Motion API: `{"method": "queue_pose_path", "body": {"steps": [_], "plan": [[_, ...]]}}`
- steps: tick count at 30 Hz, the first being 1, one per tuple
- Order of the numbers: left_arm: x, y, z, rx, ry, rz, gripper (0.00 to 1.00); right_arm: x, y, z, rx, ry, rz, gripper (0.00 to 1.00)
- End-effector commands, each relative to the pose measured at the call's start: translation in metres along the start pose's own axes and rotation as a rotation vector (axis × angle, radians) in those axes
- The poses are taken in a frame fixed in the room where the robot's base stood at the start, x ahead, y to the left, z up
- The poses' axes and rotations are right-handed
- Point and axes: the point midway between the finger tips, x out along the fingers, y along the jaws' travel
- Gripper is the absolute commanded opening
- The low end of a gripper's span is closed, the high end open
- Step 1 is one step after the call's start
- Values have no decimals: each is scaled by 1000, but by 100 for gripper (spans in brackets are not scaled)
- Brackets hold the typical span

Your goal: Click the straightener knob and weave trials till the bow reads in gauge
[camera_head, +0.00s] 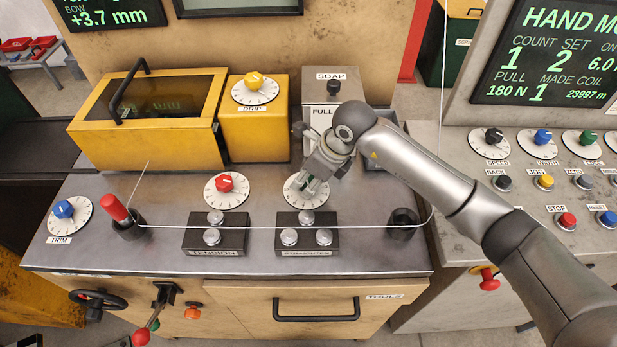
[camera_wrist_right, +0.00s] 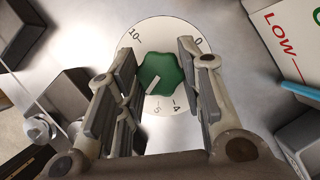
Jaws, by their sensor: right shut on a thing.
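The knob's white pointer mark faces down-left on the numbered dial (camera_wrist_right: 155,28). The bow readout (camera_head: 105,15) shows +3.7 mm. The right display (camera_head: 550,60) shows count 1, set 2, pull 180 N and made 1. My left gripper is not in view.
A white wire (camera_head: 270,227) runs across the roller blocks from a red-handled post (camera_head: 115,208) to a dark guide (camera_head: 403,224). A red tension knob (camera_head: 224,183) and blue trim knob (camera_head: 63,209) stand left. The soap box (camera_head: 336,90) is close behind my gripper.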

Motion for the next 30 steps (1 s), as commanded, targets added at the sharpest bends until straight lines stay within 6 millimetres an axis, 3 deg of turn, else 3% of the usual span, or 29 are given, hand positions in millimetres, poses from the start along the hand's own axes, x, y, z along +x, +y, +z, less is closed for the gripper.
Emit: {"method": "queue_pose_path", "body": {"steps": [18, 30], "plan": [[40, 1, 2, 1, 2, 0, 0, 2, 2, 0, 386, -2, -163, 11], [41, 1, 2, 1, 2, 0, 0, 0, 2, 1, 429, 0, -178, 11]]}}
